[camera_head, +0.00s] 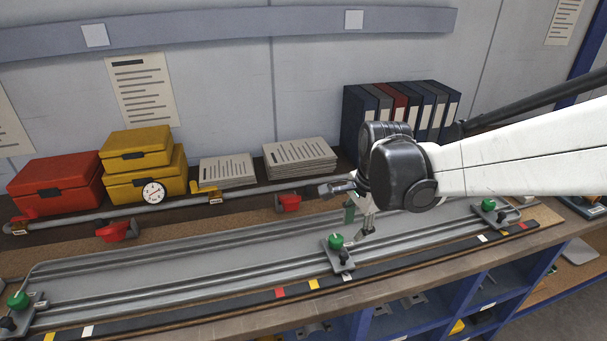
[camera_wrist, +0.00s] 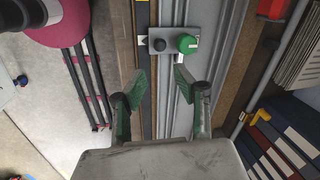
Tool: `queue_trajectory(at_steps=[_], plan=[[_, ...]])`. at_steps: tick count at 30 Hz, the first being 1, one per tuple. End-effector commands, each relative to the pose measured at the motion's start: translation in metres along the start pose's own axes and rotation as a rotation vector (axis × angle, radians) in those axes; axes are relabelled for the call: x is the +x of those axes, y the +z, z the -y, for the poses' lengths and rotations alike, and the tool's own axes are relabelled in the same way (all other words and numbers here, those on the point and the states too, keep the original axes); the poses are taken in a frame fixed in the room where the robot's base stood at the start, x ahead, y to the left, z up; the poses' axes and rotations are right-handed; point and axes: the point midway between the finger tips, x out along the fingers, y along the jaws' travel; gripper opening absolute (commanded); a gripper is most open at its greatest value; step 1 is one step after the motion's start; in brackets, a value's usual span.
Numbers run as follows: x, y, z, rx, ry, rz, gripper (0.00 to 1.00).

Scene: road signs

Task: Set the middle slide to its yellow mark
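The middle slide is a small grey plate (camera_head: 345,259) with a green knob (camera_head: 336,240) and a black knob (camera_head: 343,256), on the grey rails. Its front edge lines up with a white mark (camera_head: 347,278). Its yellow mark (camera_head: 314,284) lies a little to the left, with a red mark (camera_head: 279,292) beyond. My gripper (camera_head: 360,222) is open and empty, just right of the slide and apart from it.
Other slides stand at the left end (camera_head: 18,300) and right end (camera_head: 488,206) of the rails. Behind run a grey pipe (camera_head: 100,212) with red handles (camera_head: 118,230), boxes, papers and binders (camera_head: 400,110). The rails left of the middle slide are clear.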

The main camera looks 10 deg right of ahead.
Motion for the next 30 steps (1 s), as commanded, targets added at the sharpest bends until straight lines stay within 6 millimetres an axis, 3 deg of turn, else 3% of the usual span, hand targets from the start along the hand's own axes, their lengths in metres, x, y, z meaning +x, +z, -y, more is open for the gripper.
queue_trajectory(at_steps=[24, 30], plan=[[0.109, 0.000, 0.000, -0.001, -0.001, -0.001, 0.29], [0.127, 0.000, 0.000, -0.001, -0.001, -0.001, 0.29]])
